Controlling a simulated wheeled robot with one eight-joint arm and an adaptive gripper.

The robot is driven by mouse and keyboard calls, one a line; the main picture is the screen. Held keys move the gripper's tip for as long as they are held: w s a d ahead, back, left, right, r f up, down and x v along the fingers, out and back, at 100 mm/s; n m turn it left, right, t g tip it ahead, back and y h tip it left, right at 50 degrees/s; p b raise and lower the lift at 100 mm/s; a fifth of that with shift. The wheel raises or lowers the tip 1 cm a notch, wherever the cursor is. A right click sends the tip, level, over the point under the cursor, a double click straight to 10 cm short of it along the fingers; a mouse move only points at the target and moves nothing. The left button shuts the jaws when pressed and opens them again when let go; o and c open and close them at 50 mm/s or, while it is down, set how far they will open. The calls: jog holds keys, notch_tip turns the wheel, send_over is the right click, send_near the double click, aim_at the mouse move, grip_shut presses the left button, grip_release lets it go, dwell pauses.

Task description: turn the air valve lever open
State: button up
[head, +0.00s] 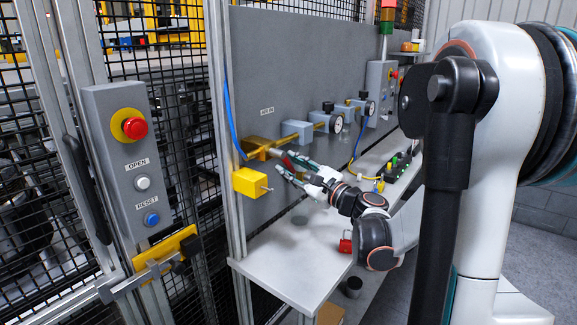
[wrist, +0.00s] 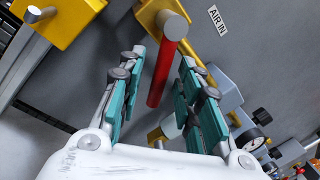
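The air valve lever (wrist: 160,80) is a red bar on a grey round pivot, fixed to the yellow-brass valve body (wrist: 148,14). In the wrist view it lies between my two teal-padded fingers, with a gap on each side. My gripper (wrist: 164,62) is open; I see no finger touching the lever. In the head view my gripper (head: 288,167) is at the panel, just right of the brass valve (head: 257,146). Only a small red part of the lever (head: 287,162) shows there, partly hidden by the fingers.
A yellow block with a pin (head: 249,183) sits on the post left of my gripper. Grey-blue units (head: 297,131) and gauges (head: 336,124) line the panel to the right. A light shelf (head: 290,262) lies below, with a red item (head: 346,243). A blue hose (head: 231,120) runs beside the post.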

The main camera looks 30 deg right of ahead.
jog(key=v, duration=1)
jog(key=shift+s, duration=0.2)
grip_shut()
jog(key=w+a+f+m+g+y+p, duration=0.1)
jog(key=w+a+f+m+g+y, duration=0.2)
jog(key=m, duration=0.4)
jog(key=w+a+f+m+g+y, duration=0.1)
jog(key=w+a+m, duration=0.35)
jog(key=m, duration=0.35)
jog(key=shift+w+d+r+b, duration=0.1)
jog(key=shift+w+d+r, duration=0.1)
jog(key=shift+d+r, duration=0.4)
jog(key=shift+w+d+r+b, duration=0.1)
jog(key=shift+w+d+r, duration=0.2)
jog(key=shift+d, duration=0.45)
jog(key=shift+w+d+r+b, duration=0.1)
jog(key=shift+w+d+r, duration=0.05)
jog(key=shift+d+r, duration=0.45)
